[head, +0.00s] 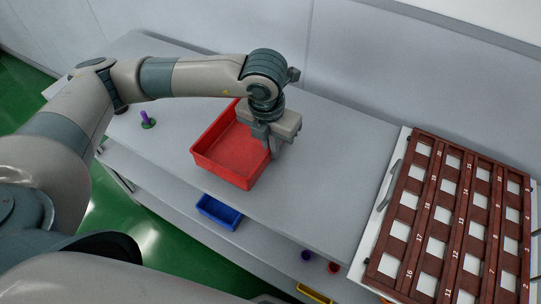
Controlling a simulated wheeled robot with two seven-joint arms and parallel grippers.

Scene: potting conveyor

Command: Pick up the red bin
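The red bin (231,150) is an empty, open rectangular tray standing on the grey table. My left gripper (270,146) points down at the bin's right wall. One finger appears on the inner side of the wall and the other on the outer side. The gripper hides part of that wall and the far right corner. I cannot tell whether the fingers press on the wall or stand open around it. The bin looks level and seems to rest on the table. My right gripper is not in view.
A blue bin (219,212) sits on the lower shelf. Purple and red small items (307,255) and a yellow bin (313,294) are low in front. A brown numbered rack (452,222) stands at right. A wall closes the back.

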